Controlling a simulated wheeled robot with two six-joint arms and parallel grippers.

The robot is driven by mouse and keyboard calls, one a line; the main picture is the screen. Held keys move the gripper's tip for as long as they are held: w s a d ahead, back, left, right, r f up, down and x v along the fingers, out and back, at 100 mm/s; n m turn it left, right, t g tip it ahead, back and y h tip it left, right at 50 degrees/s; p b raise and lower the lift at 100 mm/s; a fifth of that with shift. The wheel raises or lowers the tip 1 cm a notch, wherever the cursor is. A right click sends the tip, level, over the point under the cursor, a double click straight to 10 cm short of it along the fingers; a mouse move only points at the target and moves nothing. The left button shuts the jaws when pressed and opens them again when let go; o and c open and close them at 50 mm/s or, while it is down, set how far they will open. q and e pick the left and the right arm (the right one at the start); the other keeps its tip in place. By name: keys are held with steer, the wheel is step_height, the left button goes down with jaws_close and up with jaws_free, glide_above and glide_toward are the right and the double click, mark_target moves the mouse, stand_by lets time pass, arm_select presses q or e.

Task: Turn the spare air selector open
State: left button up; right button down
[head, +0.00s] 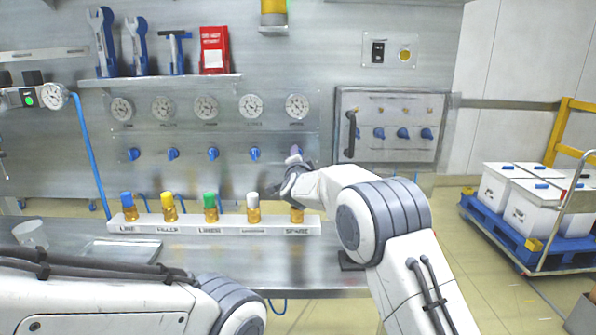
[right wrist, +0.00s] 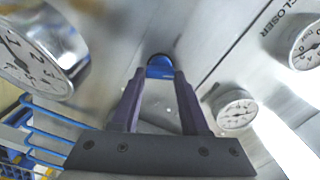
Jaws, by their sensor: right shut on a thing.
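The spare air selector is a blue knob (right wrist: 160,64) on the steel panel. In the right wrist view it sits between the tips of my right gripper (right wrist: 158,78), whose dark fingers are closed on its sides. In the head view my right gripper (head: 297,156) is at the right end of the selector row, under the rightmost gauge (head: 297,106), and hides the knob. I cannot tell the knob's exact turn angle. My left arm crosses the lower left of the head view; its gripper is out of frame.
Several similar blue knobs, such as the nearest one (head: 254,153), continue the row to the left. A valve box (head: 392,105) with a black handle (head: 351,135) is close on the right.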

steer(key=shift+f+m+b, duration=0.2)
steer(key=shift+m+b, duration=2)
steer(key=shift+m, duration=0.3)
steer(key=shift+c, duration=2)
jaws_free()
